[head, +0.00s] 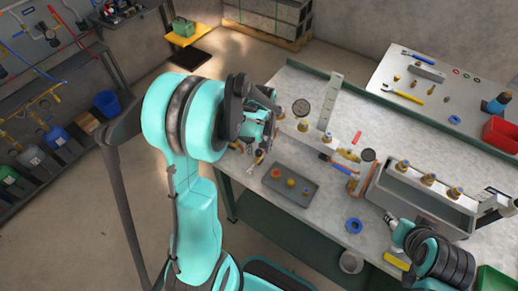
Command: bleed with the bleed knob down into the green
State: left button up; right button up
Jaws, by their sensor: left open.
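My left gripper (268,128) is over the left end of the grey workbench (335,207). Its jaws are open, with small brass-coloured parts close by and below them. I cannot tell whether it touches them. My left wrist hides part of the bench edge. A dark round disc (302,107), perhaps a gauge face, stands just right of this gripper, with a brass fitting beneath it. I cannot pick out the bleed knob or a green zone for certain. My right gripper (391,220) shows small at the lower right, beside a grey trough; its jaws are unclear.
A dark tray (290,187) holds red, yellow and orange knobs. The grey trough (415,204) carries brass fittings along its edge. A second round disc (368,155), a blue ring (354,226) and hand tools lie around the bench. A red bin (501,134) is at the right.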

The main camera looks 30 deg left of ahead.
pick_arm(q)
grip_shut()
jog(key=shift+m, duration=0.4)
jog(key=m+b, duration=0.1)
jog(key=m, duration=0.4)
jog(key=shift+m, duration=0.4)
jog(key=m, duration=0.5)
jog(key=shift+m+b, duration=0.3)
jog(key=shift+b, duration=0.1)
grip_release()
